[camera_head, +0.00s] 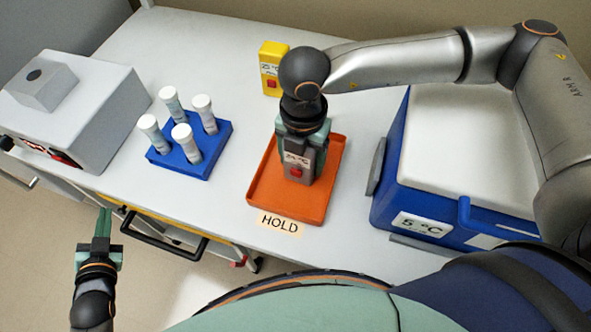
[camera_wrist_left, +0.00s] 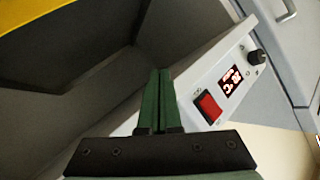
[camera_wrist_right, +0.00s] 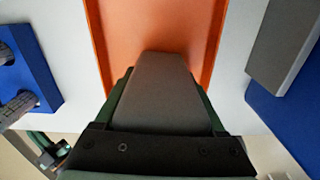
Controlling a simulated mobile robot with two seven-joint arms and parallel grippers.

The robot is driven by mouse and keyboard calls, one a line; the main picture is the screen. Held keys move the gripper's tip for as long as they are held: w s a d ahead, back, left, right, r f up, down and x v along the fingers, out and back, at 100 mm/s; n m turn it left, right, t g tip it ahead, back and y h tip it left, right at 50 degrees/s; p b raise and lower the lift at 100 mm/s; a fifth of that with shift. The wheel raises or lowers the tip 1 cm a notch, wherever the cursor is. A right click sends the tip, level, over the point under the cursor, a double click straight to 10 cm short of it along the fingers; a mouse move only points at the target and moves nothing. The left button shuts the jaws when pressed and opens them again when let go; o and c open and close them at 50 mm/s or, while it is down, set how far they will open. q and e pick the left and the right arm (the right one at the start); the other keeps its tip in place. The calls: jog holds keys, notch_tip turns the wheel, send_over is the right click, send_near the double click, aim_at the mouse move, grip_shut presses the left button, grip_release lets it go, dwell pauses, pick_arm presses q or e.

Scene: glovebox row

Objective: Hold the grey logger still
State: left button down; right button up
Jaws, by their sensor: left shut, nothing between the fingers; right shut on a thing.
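The grey logger (camera_head: 297,171), with a small display and a red button on its front, is upright at the orange tray (camera_head: 262,195). My right gripper (camera_head: 303,150) comes from above and is shut on it. In the right wrist view the logger's grey top (camera_wrist_right: 155,90) fills the space between the green fingers, with the orange tray (camera_wrist_right: 205,40) behind. I cannot tell whether its base touches the tray. My left gripper (camera_head: 103,225) is shut and empty in front of the bench's front edge; its fingers (camera_wrist_left: 160,100) meet in the left wrist view.
A yellow logger (camera_head: 272,62) stands behind the tray. A blue rack (camera_head: 190,158) with several white-capped tubes and a grey instrument (camera_head: 95,110) are to the left. A blue cooler box (camera_head: 430,185) marked 5 °C is close right. A HOLD label (camera_head: 280,224) lies in front.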

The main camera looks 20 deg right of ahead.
pick_arm(q)
jog(key=w+a+r+m+t+y, duration=0.1)
jog(key=w+a+r+m+t, duration=0.2)
jog(key=r, duration=0.4)
jog(key=w+a+r+m+t, duration=0.2)
jog(key=a+r, duration=0.1)
jog(key=r, duration=0.5)
jog(key=d+r+m+h, duration=0.4)
jog(key=d+m+h, duration=0.2)
jog(key=d, duration=0.3)
jog(key=d+r+m+h, duration=0.5)
jog(key=d+m+h, duration=0.1)
jog(key=d, duration=0.4)
jog(key=s+d+f+m+g+h, duration=0.2)
jog(key=s+d+m+g+h, duration=0.45)
jog(key=d+m, duration=0.3)
jog(key=s+d+f+m+g, duration=0.3)
jog(key=s+f, duration=0.1)
jog(key=s+d+f+m+g+h, duration=0.1)
jog(key=s+d+f+m+g, duration=0.2)
jog(key=s+f+m+g, duration=0.1)
jog(key=s+d+f+m+g+h, duration=0.1)
jog(key=s+d+f+m+g, duration=0.2)
jog(key=s, duration=0.3)
jog(key=shift+d+f+m+g, duration=0.1)
jog(key=shift+f+m+g, duration=0.35)
jog(key=shift+f, duration=0.15)
jog(key=shift+w, duration=0.1)
